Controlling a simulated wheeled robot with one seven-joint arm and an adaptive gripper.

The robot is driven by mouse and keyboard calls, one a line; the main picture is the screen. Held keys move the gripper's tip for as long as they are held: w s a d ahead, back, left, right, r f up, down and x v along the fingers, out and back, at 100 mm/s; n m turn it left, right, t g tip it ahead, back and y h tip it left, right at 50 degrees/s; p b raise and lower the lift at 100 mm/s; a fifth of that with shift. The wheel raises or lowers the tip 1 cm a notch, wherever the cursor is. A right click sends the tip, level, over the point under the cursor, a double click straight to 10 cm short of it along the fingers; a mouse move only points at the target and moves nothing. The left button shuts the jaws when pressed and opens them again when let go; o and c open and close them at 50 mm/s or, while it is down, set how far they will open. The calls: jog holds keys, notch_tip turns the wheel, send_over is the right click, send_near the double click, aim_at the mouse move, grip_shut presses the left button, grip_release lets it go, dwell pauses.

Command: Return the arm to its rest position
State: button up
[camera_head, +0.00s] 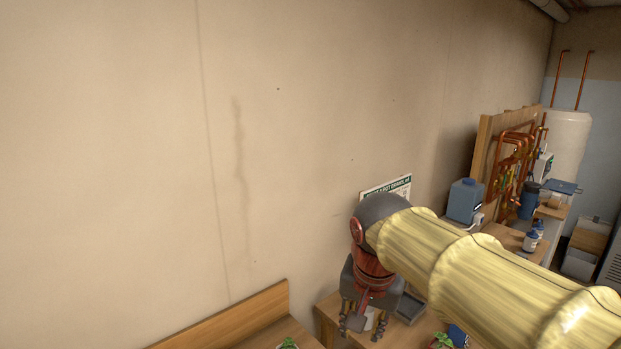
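My arm, in a pale yellow ribbed sleeve (500,285), reaches in from the lower right to a dark red wrist (372,270). My gripper (361,329) hangs below the wrist and points down over a wooden bench. Its two dark fingers stand apart, so it looks open. A small white thing (368,320) shows between and behind the fingers. I see no clear contact with it, but its lower part is hidden.
A wooden ledge (235,320) runs along the wall at lower left, with a green plant (288,343) by it. Another plant (443,341) and a dark tray (410,308) lie near my arm. A blue container (465,200) and copper pipes (513,160) stand behind. The left wall area is clear.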

jog(key=s+d+f+n+t, duration=0.1)
jog(key=s+d+f+n, duration=0.1)
jog(key=s, duration=0.6)
jog(key=s+d+f+n+t, duration=0.1)
jog(key=s+d+f+n, duration=0.1)
jog(key=s+d+f, duration=0.3)
jog(key=s+d, duration=0.2)
jog(key=s, duration=0.1)
jog(key=shift+s+d+f+n, duration=0.2)
jog(key=shift+s+n, duration=0.1)
jog(key=shift+s, duration=0.1)
